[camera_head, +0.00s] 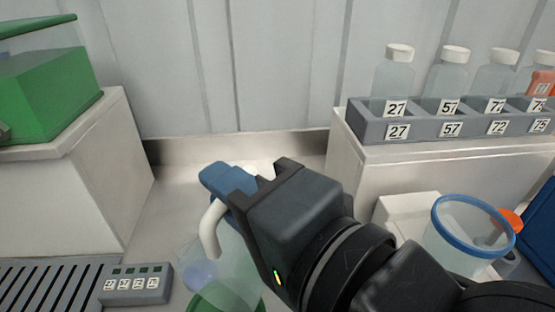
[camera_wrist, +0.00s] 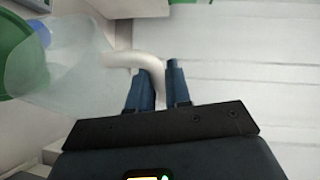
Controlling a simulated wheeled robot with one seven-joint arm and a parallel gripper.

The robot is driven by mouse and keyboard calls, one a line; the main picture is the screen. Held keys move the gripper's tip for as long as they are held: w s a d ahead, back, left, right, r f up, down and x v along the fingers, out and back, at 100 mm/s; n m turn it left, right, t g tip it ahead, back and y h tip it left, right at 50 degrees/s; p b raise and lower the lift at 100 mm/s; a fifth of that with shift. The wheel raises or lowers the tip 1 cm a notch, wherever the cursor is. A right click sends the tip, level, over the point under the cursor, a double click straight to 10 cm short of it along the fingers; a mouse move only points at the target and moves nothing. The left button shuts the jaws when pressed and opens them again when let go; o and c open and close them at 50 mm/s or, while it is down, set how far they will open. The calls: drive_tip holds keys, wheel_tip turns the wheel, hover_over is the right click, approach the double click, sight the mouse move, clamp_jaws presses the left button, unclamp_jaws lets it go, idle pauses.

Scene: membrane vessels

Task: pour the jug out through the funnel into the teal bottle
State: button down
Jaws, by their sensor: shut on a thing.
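The jug is a clear, pale vessel (camera_head: 232,262) with a white curved handle (camera_head: 209,230), low in the middle of the head view. It also shows at the left of the wrist view (camera_wrist: 72,62). My gripper (camera_head: 222,185) is shut on the white handle, which passes between its blue fingers (camera_wrist: 158,85) in the wrist view. Green and a bluish patch show at or through the jug; I cannot tell whether they are contents or things behind. A clear, wide-mouthed vessel with a blue rim (camera_head: 436,222) stands at right; I cannot tell whether it is the funnel. No teal bottle is clearly recognisable.
A grey rack (camera_head: 440,132) of white-capped bottles, marked 27, 57, 72 and another number, stands on a raised ledge at back right. A green container (camera_head: 45,92) sits on a left block. A small labelled box (camera_head: 138,284) and slotted grate (camera_head: 45,284) lie at front left.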

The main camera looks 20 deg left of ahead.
sight(207, 217)
drive_tip(key=shift+s, duration=0.1)
drive_tip(key=shift+s+r+n+t+y+b, duration=0.15)
drive_tip(key=shift+s+n+b, duration=0.25)
drive_tip(key=shift+s, duration=0.1)
drive_tip(key=shift+s+r+n+t+y+b, duration=0.15)
drive_tip(key=shift+s+n+b, duration=0.15)
drive_tip(key=shift+s+n, duration=0.15)
drive_tip(key=shift+s, duration=0.1)
drive_tip(key=shift+s+r+p, duration=0.1)
drive_tip(key=shift+s+p, duration=0.05)
drive_tip(key=shift+p, duration=0.15)
drive_tip(key=shift+s+n+p, duration=0.35)
drive_tip(key=shift+p, duration=0.35)
drive_tip(key=shift+s+n+t+y+p, duration=0.4)
drive_tip(key=shift+s+p, duration=0.05)
drive_tip(key=shift+s, duration=0.2)
drive_tip(key=shift+r, duration=0.1)
idle(1.3)
